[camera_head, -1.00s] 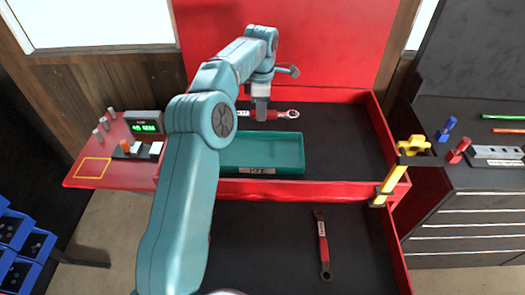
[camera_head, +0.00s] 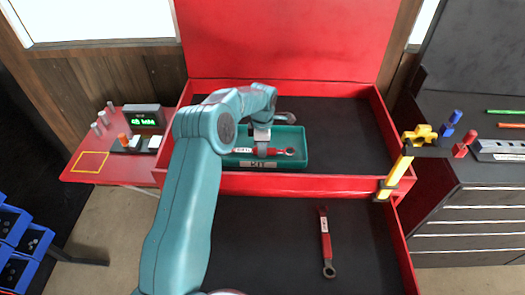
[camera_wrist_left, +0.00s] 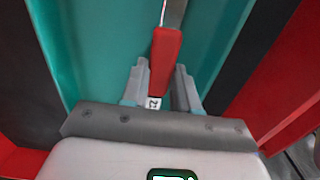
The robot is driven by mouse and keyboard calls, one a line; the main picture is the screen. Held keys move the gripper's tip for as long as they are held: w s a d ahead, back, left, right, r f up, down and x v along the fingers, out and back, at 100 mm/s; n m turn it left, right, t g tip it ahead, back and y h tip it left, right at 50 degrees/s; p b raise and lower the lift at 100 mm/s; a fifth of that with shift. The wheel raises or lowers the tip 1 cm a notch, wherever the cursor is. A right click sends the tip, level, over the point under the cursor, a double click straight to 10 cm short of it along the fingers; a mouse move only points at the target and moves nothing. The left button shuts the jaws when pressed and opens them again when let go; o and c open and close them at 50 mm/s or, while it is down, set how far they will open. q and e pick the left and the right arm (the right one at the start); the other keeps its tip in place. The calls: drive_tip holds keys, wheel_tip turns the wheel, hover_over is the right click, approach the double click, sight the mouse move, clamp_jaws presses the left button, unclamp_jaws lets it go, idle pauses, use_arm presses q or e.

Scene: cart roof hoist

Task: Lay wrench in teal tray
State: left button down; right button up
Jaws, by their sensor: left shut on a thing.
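The wrench (camera_head: 276,152) has a red handle with a white label and a silver ring end pointing right. My left gripper (camera_head: 263,149) is shut on its handle, over the inside of the teal tray (camera_head: 299,137). The tray has a "KIT" label on its front wall and sits in the upper red compartment. In the left wrist view the red handle (camera_wrist_left: 165,50) lies between the jaws of my gripper (camera_wrist_left: 160,80), with teal tray surface (camera_wrist_left: 95,40) behind. I cannot tell whether the wrench touches the tray floor. My right gripper is out of view.
A second red-handled wrench (camera_head: 325,240) lies in the lower drawer. A red side shelf (camera_head: 118,165) with a green display is at left. The dark compartment floor right of the tray is clear.

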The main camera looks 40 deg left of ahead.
use_arm(q)
drive_tip(key=shift+w+f, duration=0.1)
drive_tip(key=shift+f, duration=0.2)
drive_tip(key=shift+d+r, duration=0.2)
drive_tip(key=shift+f, duration=0.15)
drive_tip(key=c, duration=1.3)
unclamp_jaws()
drive_tip(key=shift+a+f, duration=0.15)
drive_tip(key=o, duration=0.5)
drive_tip(key=shift+c, duration=0.2)
